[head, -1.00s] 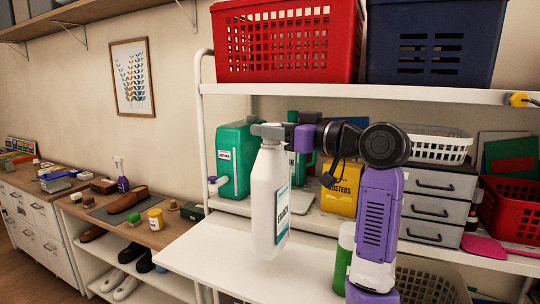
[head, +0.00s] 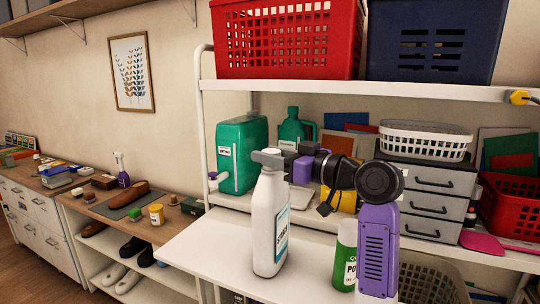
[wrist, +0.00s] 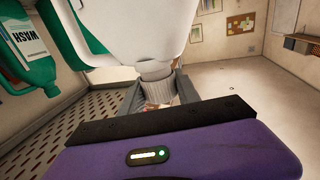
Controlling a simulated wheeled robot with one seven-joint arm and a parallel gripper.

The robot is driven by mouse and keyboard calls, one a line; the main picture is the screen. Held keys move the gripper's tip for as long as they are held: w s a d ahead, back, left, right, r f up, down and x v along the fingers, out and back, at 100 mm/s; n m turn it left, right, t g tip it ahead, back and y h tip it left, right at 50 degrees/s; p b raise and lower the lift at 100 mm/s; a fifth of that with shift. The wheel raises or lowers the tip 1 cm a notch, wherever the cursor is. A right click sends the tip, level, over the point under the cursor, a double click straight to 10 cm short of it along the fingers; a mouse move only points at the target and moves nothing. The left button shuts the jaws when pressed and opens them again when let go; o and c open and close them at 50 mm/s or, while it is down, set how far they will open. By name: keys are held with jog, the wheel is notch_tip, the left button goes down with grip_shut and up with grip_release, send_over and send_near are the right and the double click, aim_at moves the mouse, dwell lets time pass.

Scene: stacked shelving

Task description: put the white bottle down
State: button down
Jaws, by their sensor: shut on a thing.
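The white bottle (head: 268,228), with a blue-and-white label, is upright over the white pull-out board (head: 200,262) in the head view. Its base looks at or just above the board; I cannot tell if it touches. My gripper (head: 268,158) is shut on the bottle's neck, reaching in from the right. In the wrist view the white bottle (wrist: 130,25) fills the top, and its ribbed neck (wrist: 158,90) sits between the fingers of my gripper (wrist: 160,95).
A green-and-white container (head: 345,258) stands to the right of the bottle. A large green jug (head: 240,155) and a yellow box (head: 345,200) stand behind on the shelf. The board's left part is clear. A red basket (head: 285,45) sits on the upper shelf.

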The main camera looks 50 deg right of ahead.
jog(key=c, duration=1.3)
grip_release()
jog(key=shift+f, duration=0.15)
jog(key=o, duration=0.4)
jog(key=shift+r, duration=0.3)
jog(key=s+b, duration=0.1)
jog(key=s, duration=0.7)
jog(key=s+d+b, duration=0.1)
jog(key=s, duration=0.3)
jog(key=shift+f+b, duration=0.1)
jog(key=shift+b, duration=0.25)
